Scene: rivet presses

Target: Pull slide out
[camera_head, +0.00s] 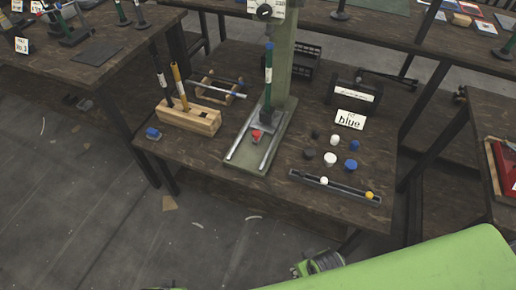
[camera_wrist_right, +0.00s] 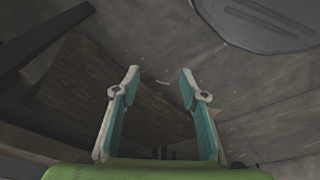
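The rivet press (camera_head: 285,60) stands on the middle table with a green column. Its slide base (camera_head: 250,158) has two pale rails running toward the table's front edge. A small red piece (camera_head: 256,134) sits between the rails, just in front of the dark block (camera_head: 266,117) under the green and blue punch (camera_head: 268,62). Whether a separate slide plate lies under the red piece is hard to tell. My right gripper (camera_wrist_right: 158,75) is open and empty in the right wrist view, with the floor beyond it. My left gripper is not in view.
A wooden block (camera_head: 190,118) holding punches stands left of the press, with a blue piece (camera_head: 153,133) near it.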

